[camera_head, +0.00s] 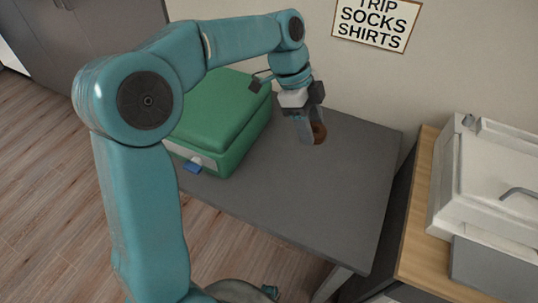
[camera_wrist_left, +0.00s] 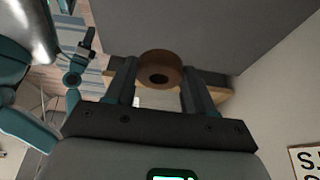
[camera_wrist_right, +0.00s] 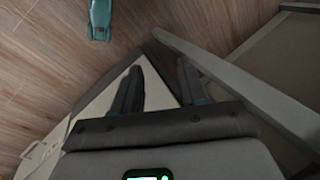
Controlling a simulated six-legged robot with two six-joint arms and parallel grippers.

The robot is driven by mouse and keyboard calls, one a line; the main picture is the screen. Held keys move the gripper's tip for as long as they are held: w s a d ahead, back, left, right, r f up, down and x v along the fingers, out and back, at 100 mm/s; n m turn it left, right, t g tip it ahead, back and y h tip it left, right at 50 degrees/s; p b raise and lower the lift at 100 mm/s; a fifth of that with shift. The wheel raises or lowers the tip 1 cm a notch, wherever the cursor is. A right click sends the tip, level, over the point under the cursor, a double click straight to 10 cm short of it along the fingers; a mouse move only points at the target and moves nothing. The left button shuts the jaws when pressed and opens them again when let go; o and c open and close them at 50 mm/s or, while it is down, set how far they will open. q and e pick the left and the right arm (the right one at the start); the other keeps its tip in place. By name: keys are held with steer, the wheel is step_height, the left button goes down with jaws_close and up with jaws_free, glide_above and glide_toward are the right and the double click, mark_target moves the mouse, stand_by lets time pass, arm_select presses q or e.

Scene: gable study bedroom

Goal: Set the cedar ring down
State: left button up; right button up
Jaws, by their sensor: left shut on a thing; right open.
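The cedar ring (camera_head: 319,132) is a small brown ring with a dark hole. My left gripper (camera_head: 312,134) is shut on it over the grey table (camera_head: 318,196), toward the back edge near the wall. In the left wrist view the ring (camera_wrist_left: 160,66) sits between the two fingertips (camera_wrist_left: 158,84). I cannot tell whether the ring touches the table top. My right gripper (camera_wrist_right: 157,75) is open and empty in the right wrist view, with wooden floor and a pale surface beyond it. In the head view I do not make out the right gripper clearly.
A green case (camera_head: 222,122) stands on the left part of the table, left of the ring. A wooden-topped desk (camera_head: 420,213) with a white machine (camera_head: 490,185) stands at the right. A sign (camera_head: 376,22) hangs on the wall. The table's middle and front are clear.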

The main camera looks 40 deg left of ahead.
arm_select(q)
steer(key=b, duration=0.2)
glide_above(306, 182)
steer(key=a, duration=0.2)
steer(key=f, duration=1.3)
steer(key=shift+s+d+f, duration=0.25)
steer(key=shift+s+f, duration=0.05)
steer(key=shift+f, duration=0.05)
step_height(306, 182, down, 5)
steer(key=shift+w+f+b, duration=0.1)
steer(key=shift+f+b, duration=0.05)
steer(key=shift+b, duration=0.25)
steer(key=o, duration=1)
steer(key=shift+r, duration=0.25)
steer(key=p+v, duration=0.1)
steer(key=v, duration=1)
steer(key=shift+r+p, duration=0.35)
steer(key=shift+p, duration=0.05)
